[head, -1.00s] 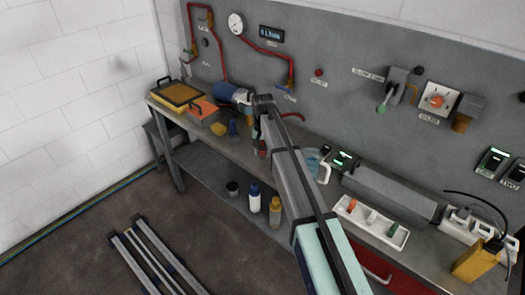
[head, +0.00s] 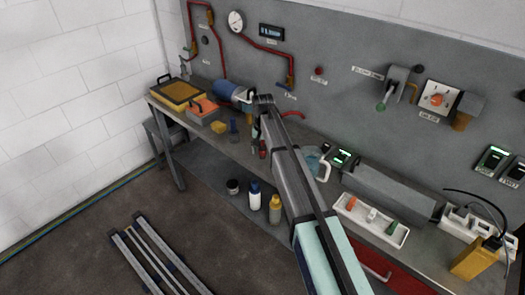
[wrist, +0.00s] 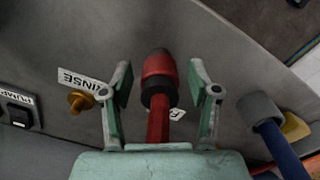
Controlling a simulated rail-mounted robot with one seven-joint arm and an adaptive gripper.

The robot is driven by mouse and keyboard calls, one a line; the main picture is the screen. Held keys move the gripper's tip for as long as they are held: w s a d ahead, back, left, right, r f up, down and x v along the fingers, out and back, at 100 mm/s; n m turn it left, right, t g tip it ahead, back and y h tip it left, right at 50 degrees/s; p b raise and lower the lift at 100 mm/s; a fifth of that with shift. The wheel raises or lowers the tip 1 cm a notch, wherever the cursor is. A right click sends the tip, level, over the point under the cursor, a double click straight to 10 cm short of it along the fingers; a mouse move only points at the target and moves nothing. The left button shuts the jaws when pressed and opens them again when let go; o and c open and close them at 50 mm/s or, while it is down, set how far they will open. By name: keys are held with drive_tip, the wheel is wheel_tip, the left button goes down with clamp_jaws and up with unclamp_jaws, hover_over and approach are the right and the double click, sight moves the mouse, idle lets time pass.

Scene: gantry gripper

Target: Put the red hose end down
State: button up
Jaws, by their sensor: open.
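The red hose end (wrist: 158,70) is a rounded red tip with a dark collar. In the wrist view its red hose (wrist: 158,125) runs back toward my gripper's body. My gripper (wrist: 161,90) is open, with one green-grey finger on each side of the hose end. A gap shows between each finger and the hose, so neither appears to touch it. I cannot tell whether the hose end rests on the grey surface below. In the head view my arm hides most of this spot; a short red curved piece (head: 293,115) shows behind it.
A RINSE label (wrist: 83,80) and a brass knob (wrist: 80,101) lie left of the fingers. A dark grey cylinder with a blue part (wrist: 262,112) is close on the right. The workbench holds a yellow tray (head: 178,92), an orange-topped box (head: 202,110) and a white tray (head: 370,221).

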sight(263, 147)
wheel_tip(263, 147, up, 12)
drive_tip(key=b, duration=0.3)
drive_tip(key=shift+b, duration=0.4)
drive_tip(key=shift+s+f, duration=0.1)
drive_tip(key=shift+f, duration=0.05)
